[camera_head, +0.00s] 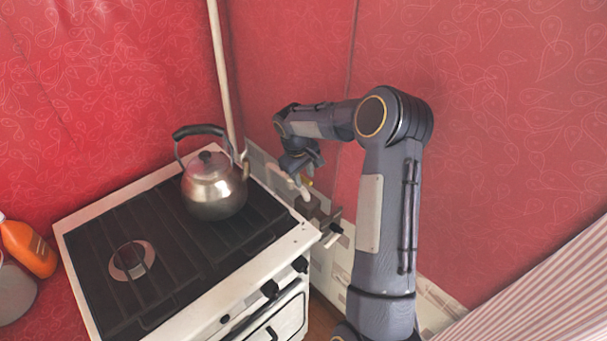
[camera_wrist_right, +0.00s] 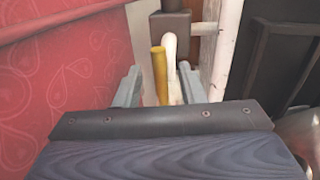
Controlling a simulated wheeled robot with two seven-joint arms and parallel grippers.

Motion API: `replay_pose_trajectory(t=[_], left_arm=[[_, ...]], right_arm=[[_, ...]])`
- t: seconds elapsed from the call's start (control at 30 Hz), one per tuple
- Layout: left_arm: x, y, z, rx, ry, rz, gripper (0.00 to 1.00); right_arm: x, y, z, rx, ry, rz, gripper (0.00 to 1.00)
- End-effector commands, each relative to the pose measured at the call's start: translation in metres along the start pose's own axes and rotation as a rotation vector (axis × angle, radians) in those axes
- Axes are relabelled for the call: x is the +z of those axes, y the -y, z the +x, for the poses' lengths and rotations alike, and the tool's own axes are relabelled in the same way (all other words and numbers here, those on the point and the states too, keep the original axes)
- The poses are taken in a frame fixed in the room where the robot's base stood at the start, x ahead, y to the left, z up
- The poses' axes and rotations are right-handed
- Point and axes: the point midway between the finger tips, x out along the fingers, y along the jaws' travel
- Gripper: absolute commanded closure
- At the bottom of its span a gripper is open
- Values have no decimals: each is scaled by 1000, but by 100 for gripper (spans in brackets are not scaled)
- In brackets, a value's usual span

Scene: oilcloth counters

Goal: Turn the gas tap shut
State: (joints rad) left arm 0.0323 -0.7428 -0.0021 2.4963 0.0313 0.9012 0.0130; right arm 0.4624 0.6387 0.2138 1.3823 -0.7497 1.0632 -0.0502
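The gas tap shows in the right wrist view as a yellow lever (camera_wrist_right: 159,72) beside a pale pipe (camera_wrist_right: 170,48), below a dark block (camera_wrist_right: 170,25). In the head view the lever (camera_head: 309,182) is a small yellow spot, partly hidden by my right gripper (camera_head: 302,178). My right gripper is at the tap, to the right of the stove near the red wall. Its two fingers stand apart, one on each side of the lever and pipe in the wrist view. Whether a finger touches the lever I cannot tell. My left gripper is not in view.
A white stove (camera_head: 190,328) with a black hob stands left of my right arm. A steel kettle (camera_head: 214,190) sits on its back right part. Red patterned walls (camera_head: 480,120) close in behind and right. An orange bottle (camera_head: 28,247) is at the far left.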

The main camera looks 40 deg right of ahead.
Motion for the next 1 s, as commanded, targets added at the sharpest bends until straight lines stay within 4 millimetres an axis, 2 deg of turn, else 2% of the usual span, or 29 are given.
replay_pose_trajectory(t=[0.1, 0.37, 0.77, 1.0], left_arm=[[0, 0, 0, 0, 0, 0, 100], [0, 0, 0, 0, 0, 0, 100], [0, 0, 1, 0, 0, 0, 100], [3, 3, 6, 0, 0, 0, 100]], right_arm=[[0, 0, 0, 0, 0, 0, 65], [0, 0, 0, 0, 1, 0, 99], [0, 1, 0, 0, 3, 9, 100], [-1, 6, 0, 1, 20, 91, 100]])
